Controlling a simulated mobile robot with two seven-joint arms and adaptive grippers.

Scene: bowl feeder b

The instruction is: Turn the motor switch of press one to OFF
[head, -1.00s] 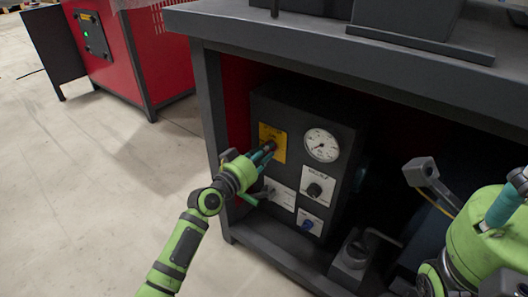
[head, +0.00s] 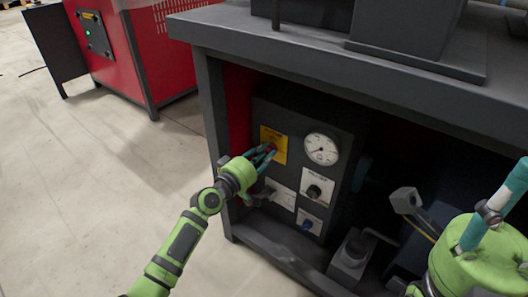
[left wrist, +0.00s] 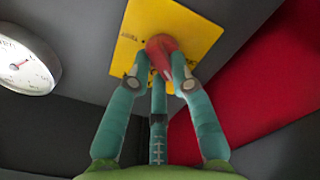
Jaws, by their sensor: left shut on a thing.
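A dark control box stands under the bench, with a yellow plate (head: 267,133) at its upper left. A red switch knob (left wrist: 160,46) sits on the yellow plate (left wrist: 201,30) in the left wrist view. My left gripper (head: 268,153) is shut on this knob. In the left wrist view the teal fingers of the left gripper (left wrist: 160,76) touch it from around its sides. They hide part of the knob, and its pointer position is unclear. My right gripper (head: 492,222) is partly in view at the right edge, away from the box; its fingers are only partly seen.
A white gauge (head: 321,149) is right of the plate. A black knob (head: 313,191) and a blue knob (head: 307,224) sit below it. The bench top (head: 330,62) overhangs the box. A grey block (head: 350,255) stands on the lower shelf. Open floor lies left.

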